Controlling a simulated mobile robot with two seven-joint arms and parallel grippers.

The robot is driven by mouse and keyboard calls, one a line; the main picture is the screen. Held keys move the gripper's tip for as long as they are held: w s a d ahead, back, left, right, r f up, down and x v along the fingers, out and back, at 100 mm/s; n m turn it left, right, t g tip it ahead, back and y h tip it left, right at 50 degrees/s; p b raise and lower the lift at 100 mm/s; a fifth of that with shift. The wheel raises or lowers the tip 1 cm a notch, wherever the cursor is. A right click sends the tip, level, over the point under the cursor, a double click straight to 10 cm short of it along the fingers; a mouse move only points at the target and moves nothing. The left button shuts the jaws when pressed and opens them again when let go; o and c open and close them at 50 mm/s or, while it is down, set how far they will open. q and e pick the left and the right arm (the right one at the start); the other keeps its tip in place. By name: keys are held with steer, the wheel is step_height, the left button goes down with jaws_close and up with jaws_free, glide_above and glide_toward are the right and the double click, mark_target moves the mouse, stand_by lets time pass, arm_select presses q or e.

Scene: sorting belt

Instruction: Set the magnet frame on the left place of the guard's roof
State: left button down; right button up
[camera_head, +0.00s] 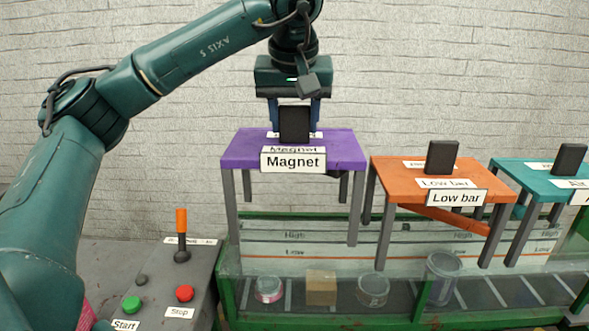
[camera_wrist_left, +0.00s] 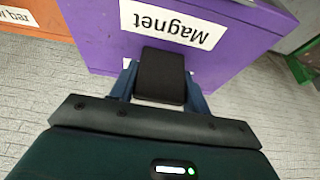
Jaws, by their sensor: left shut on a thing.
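The magnet frame (camera_head: 345,150) has a purple top, grey legs, a black handle block (camera_head: 294,122) and "Magnet" labels. My left gripper (camera_head: 294,128) points down and is shut on the handle, with blue fingers on both sides of it. In the left wrist view, the purple top (camera_wrist_left: 235,65) lies beyond the fingers and the handle (camera_wrist_left: 160,72) sits between them. The frame is upright over the left part of the clear, green-edged guard (camera_head: 337,263). I cannot tell whether its feet touch the roof. My right gripper is not in view.
The orange low bar frame (camera_head: 385,178) stands close to the right, with a teal frame (camera_head: 513,172) beyond it. Inside the guard are a cardboard box (camera_head: 321,288) and several cans. A control box (camera_head: 160,275) with an orange-handled lever (camera_head: 181,225) and buttons is at the left.

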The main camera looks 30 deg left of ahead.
mark_target(294, 136)
arm_select(q)
steer(key=shift+f, duration=2.65)
steer(key=shift+f, duration=0.15)
steer(key=c, duration=0.7)
jaws_free()
steer(key=v, duration=1.1)
steer(key=shift+r+p, duration=0.35)
steer(key=shift+s+d+r, duration=0.1)
steer(key=shift+s+r, duration=0.05)
steer(key=shift+r, duration=0.1)
